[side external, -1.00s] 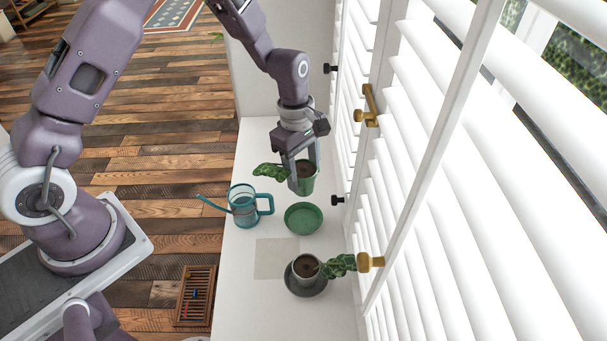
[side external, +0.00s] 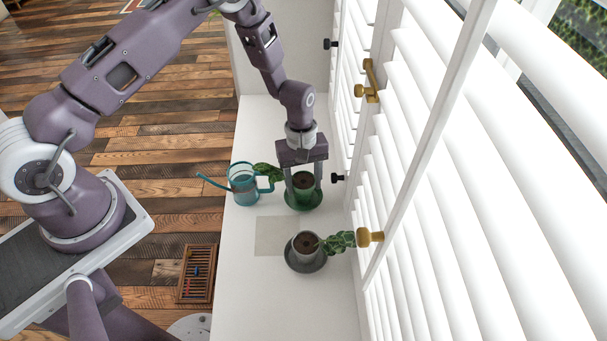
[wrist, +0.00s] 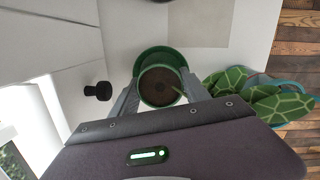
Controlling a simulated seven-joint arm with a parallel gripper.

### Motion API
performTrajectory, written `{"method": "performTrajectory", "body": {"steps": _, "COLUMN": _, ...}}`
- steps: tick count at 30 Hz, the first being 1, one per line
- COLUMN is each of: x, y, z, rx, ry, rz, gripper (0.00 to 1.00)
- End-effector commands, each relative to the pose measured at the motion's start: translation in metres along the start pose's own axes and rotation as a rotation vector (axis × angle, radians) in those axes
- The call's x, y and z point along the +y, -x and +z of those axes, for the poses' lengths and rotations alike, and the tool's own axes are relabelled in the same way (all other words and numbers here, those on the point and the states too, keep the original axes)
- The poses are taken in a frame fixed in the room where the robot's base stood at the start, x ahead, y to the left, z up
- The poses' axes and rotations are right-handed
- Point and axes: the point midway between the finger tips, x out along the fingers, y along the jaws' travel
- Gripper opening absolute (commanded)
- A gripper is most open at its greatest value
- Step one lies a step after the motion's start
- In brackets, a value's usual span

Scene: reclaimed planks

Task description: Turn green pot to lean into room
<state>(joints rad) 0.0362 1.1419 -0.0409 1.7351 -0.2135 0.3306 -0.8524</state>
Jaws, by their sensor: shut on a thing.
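The green pot (side external: 305,184) holds dark soil and a plant whose patterned leaves (side external: 267,172) lean left, toward the room side and over the watering can. My gripper (side external: 304,186) is shut on the pot, one finger on each side. The pot is at the green saucer (side external: 298,205); whether it rests on it or hovers just above, I cannot tell. In the wrist view the pot (wrist: 160,86) sits between my fingers, inside the saucer's rim (wrist: 152,53), and its leaves (wrist: 262,98) reach right.
A teal watering can (side external: 243,184) stands left of the pot. A grey pot (side external: 306,245) on a dark saucer stands nearer the camera, its plant leaning to the shutters (side external: 430,150). Black and brass knobs stick out on the right. The sill's front part is clear.

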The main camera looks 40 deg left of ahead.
Motion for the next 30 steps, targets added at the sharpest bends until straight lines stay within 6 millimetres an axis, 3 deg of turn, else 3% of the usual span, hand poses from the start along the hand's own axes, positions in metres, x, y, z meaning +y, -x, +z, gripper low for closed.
{"method": "performTrajectory", "body": {"steps": 9, "x": 0.000, "y": -0.005, "z": -0.001, "rx": 0.000, "ry": 0.001, "rz": 0.001, "gripper": 0.00}}
{"method": "performTrajectory", "body": {"steps": 10, "x": 0.000, "y": -0.005, "z": -0.001, "rx": 0.000, "ry": 0.001, "rz": 0.001, "gripper": 0.58}}
{"method": "performTrajectory", "body": {"steps": 13, "x": 0.000, "y": -0.005, "z": -0.001, "rx": 0.000, "ry": 0.001, "rz": 0.001, "gripper": 0.77}}
{"method": "performTrajectory", "body": {"steps": 23, "x": 0.000, "y": -0.002, "z": -0.001, "rx": 0.001, "ry": 0.001, "rz": 0.001, "gripper": 0.79}}
{"method": "performTrajectory", "body": {"steps": 30, "x": 0.001, "y": 0.045, "z": -0.001, "rx": 0.002, "ry": 0.000, "rz": 0.004, "gripper": 0.79}}
